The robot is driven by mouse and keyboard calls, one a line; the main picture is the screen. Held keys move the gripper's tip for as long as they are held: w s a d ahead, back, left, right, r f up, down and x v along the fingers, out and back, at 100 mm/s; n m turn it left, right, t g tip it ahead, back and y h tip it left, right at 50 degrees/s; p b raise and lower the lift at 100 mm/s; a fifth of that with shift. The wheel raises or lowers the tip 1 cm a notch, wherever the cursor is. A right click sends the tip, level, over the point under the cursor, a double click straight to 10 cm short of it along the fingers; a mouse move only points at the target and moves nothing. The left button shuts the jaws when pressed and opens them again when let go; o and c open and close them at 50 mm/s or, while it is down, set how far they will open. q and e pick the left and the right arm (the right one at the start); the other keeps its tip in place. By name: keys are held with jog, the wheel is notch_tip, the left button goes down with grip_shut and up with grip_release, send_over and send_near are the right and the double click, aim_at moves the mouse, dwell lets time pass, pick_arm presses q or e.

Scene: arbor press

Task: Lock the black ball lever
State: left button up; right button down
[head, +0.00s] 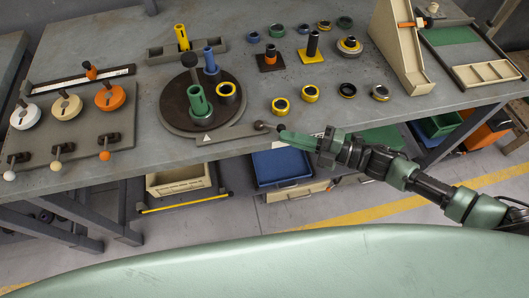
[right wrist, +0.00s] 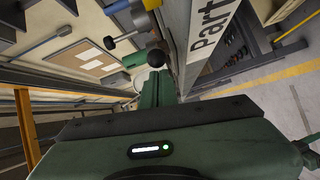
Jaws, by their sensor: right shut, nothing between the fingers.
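A dark round turntable (head: 181,111) sits on the grey bench in the head view. Its flat grey base plate (head: 226,134) carries a white triangle mark and runs right to a dark brownish knob (head: 260,126). A black ball (head: 281,127) shows just right of that knob, at the bench's front edge; a black ball (right wrist: 157,57) also stands beyond my fingertips in the right wrist view. My right gripper (head: 292,134) is shut and empty, its tip right at the ball; whether they touch I cannot tell. My left gripper is out of view.
A green cup (head: 199,104) and a blue cup (head: 210,61) stand on the turntable. Several rings lie behind the gripper, including a yellow one (head: 310,94). Three small levers, one with an orange ball (head: 105,155), are at the left. A blue bin (head: 282,166) is below the bench.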

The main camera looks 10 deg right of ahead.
jog(key=shift+w+d+f+b, duration=0.1)
jog(key=shift+w+d+b, duration=0.35)
jog(key=shift+w, duration=0.1)
jog(key=shift+w+d+b, duration=0.3)
jog(key=shift+w+b, duration=0.1)
jog(key=shift+w, duration=0.15)
jog(key=shift+w+d+b, duration=0.3)
jog(key=shift+w+b, duration=0.1)
jog(key=shift+w, duration=0.5)
jog(key=shift+d, duration=0.1)
